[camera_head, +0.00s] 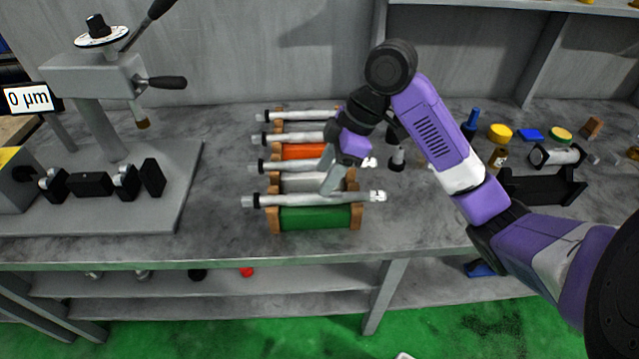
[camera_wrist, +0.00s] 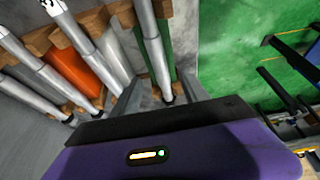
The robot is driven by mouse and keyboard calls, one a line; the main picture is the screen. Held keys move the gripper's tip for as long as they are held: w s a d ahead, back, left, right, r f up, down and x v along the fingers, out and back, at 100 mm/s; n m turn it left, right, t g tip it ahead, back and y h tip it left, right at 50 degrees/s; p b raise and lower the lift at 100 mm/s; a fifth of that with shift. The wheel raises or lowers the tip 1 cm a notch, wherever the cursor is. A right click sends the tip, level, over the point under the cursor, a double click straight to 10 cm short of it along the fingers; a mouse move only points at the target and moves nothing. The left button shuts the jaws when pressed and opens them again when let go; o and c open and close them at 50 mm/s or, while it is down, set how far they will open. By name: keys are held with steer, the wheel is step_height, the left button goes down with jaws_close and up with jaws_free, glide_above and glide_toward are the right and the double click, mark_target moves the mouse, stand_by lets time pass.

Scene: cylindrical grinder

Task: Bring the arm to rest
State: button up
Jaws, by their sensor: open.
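My purple and black arm reaches in from the right in the head view. My gripper (camera_head: 331,184) points down over a wooden rack (camera_head: 356,216) on the grey bench. Its grey fingers are apart, close above or around the nearest metal shaft (camera_head: 300,199); I cannot tell whether they touch it. In the wrist view the fingers (camera_wrist: 165,95) show on both sides of that shaft (camera_wrist: 152,45). Several metal shafts lie across the rack, with orange (camera_head: 303,151) and green (camera_head: 315,218) panels between the wooden supports. My gripper hides part of the shafts.
A measuring stand with black holders (camera_head: 90,184) and a display reading 0 µm (camera_head: 27,98) stands at left. At right are a blue bottle (camera_head: 470,124), a yellow round piece (camera_head: 500,133) and a black cradle (camera_head: 543,187). Bench between stand and rack is clear.

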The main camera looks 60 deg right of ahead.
steer(key=shift+v, duration=0.9)
steer(key=shift+w, duration=0.25)
steer(key=w+r+m+t+h, duration=0.4)
steer(key=w+r+m+t, duration=0.5)
steer(key=w+r+t, duration=0.5)
steer(key=s+a+f+g, duration=0.1)
steer(key=s+a+f, duration=0.5)
steer(key=s, duration=0.6)
steer(key=s+a+f+n+g, duration=0.1)
steer(key=s+a+f, duration=0.6)
steer(key=s, duration=0.5)
steer(key=s+a+f+y, duration=0.1)
steer(key=s+a+f, duration=0.6)
steer(key=s, duration=0.6)
steer(key=a, duration=0.2)
steer(key=shift+a+g, duration=0.25)
steer(key=shift+g, duration=0.15)
